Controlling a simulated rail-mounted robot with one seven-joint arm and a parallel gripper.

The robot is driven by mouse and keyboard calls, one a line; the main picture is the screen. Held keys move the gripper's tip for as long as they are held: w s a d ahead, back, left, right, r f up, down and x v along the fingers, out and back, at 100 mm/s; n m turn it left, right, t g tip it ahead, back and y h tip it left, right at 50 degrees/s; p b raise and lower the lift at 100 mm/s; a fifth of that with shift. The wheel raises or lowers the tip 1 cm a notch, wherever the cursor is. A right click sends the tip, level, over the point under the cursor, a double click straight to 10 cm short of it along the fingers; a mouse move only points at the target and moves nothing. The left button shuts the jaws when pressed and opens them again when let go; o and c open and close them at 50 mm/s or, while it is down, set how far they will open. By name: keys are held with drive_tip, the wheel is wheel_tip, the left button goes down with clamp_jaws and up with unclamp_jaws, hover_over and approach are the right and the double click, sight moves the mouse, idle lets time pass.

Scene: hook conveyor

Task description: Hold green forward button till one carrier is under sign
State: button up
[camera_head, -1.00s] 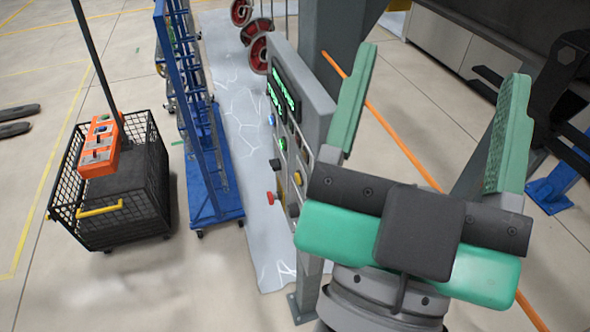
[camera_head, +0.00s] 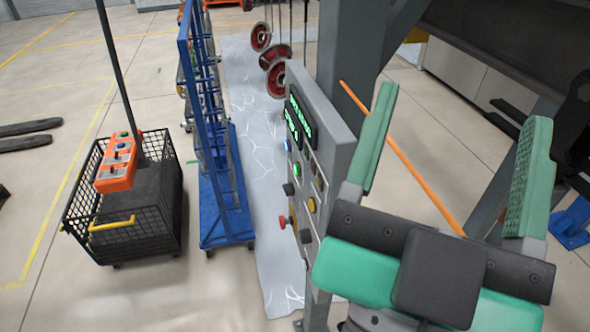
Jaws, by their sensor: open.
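The control panel (camera_head: 338,128) stands upright just left of my gripper and is seen at a steep angle. It carries a green display (camera_head: 298,120), a green button (camera_head: 296,169), a yellow button (camera_head: 311,205) and a red button (camera_head: 284,222). My gripper (camera_head: 456,150) is open and empty, its two green fingers spread wide, to the right of the panel and apart from the buttons. Red wheel-like parts (camera_head: 272,55) hang on thin rods beyond the panel. I cannot tell whether these are the carriers. No sign shows.
A blue rack (camera_head: 226,195) on castors stands left of the panel. A black mesh cart (camera_head: 125,238) with an orange control box (camera_head: 117,162) on a pole is farther left. An orange bar (camera_head: 410,165) slants behind my gripper. Floor between cart and yellow line is free.

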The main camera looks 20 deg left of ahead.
clamp_jaws()
idle(1.7)
